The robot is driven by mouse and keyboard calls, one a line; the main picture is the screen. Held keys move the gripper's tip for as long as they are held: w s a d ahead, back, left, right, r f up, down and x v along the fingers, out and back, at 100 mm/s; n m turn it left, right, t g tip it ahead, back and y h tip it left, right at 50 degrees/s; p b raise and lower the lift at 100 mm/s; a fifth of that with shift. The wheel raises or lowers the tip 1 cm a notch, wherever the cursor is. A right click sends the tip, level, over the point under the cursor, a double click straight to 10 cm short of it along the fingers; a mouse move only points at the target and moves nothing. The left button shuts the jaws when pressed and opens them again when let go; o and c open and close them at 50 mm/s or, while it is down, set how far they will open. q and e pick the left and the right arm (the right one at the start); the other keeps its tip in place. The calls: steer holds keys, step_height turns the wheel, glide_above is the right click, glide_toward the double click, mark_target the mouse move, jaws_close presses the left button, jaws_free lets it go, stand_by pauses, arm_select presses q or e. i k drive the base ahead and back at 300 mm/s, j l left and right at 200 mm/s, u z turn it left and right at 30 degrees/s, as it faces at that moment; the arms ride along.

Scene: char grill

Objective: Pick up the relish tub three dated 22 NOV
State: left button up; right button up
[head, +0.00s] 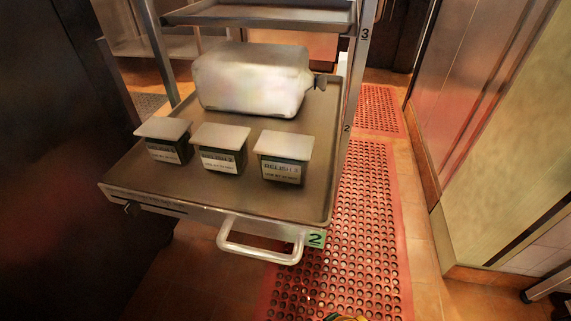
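Three dark tubs with pale lids and white printed labels stand in a row on a metal shelf. They are the left tub (167,149), the middle tub (220,160) and the right tub (283,170). The label print is too small to read, so I cannot tell which one is dated 22 NOV. All three stand upright, a little apart from each other.
A large silvery container (250,82) stands behind the tubs. An upper shelf (258,15) hangs above. Red perforated mats (350,240) lie right of the rack.

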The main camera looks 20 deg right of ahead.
mark_target(284, 158)
steer(key=l+u, duration=0.15)
steer(key=l, duration=0.6)
steer(key=k+l+u, duration=0.1)
steer(key=l, duration=0.6)
